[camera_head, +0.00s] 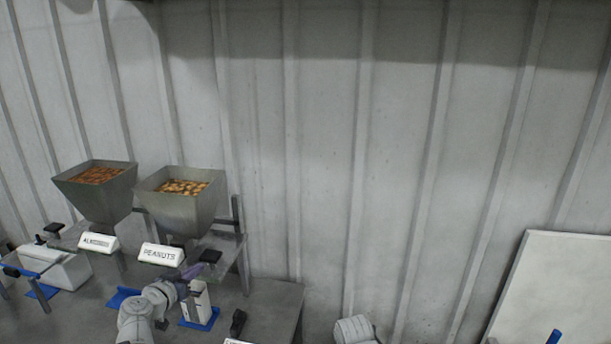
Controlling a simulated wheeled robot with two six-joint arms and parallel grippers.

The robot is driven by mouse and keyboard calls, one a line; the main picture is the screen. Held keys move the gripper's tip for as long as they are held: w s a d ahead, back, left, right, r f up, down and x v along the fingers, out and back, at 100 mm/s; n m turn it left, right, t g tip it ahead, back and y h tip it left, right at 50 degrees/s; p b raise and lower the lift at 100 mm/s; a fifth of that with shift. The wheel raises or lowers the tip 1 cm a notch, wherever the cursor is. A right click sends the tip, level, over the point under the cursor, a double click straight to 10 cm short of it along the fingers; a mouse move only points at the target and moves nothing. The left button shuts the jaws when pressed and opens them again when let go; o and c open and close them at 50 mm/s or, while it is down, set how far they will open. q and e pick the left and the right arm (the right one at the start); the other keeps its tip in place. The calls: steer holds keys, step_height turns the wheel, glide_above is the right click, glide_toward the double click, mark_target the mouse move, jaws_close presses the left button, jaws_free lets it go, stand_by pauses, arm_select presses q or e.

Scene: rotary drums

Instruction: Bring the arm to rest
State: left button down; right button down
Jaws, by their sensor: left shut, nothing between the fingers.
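My left arm comes up from the bottom. Its gripper (192,272) is shut and empty, just below the peanuts hopper (178,212) and close to a black handle (210,256). The picture is too small to tell whether the gripper touches the handle. The hopper is a grey funnel filled with peanuts, with a white "PEANUTS" label (161,254) on its front. My right gripper is not in view.
A second hopper (95,192) with brown nuts stands to the left. A white box (198,302) on a blue base is close beside my left arm. The grey table (270,306) ends right of it. A pale board (555,290) leans at the far right.

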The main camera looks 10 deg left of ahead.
arm_select(q)
steer(key=s+d+f+m+g+h+b, duration=0.2)
steer(key=d+f+g+b, duration=0.15)
steer(key=d+f, duration=0.7)
steer(key=s+d+f+m+g+h+b, duration=0.1)
steer(key=s+d+f+g+h+b, duration=0.15)
steer(key=d+f+g, duration=0.7)
steer(key=s+d+f+g+y+b, duration=0.2)
steer(key=s+d+f+y+b, duration=0.5)
steer(key=s, duration=0.8)
steer(key=d+f, duration=0.2)
steer(key=d, duration=0.2)
steer(key=shift+d+f+n+y, duration=0.15)
steer(key=shift+d+n+y, duration=0.1)
steer(key=shift+n+y, duration=0.1)
stand_by(2.8)
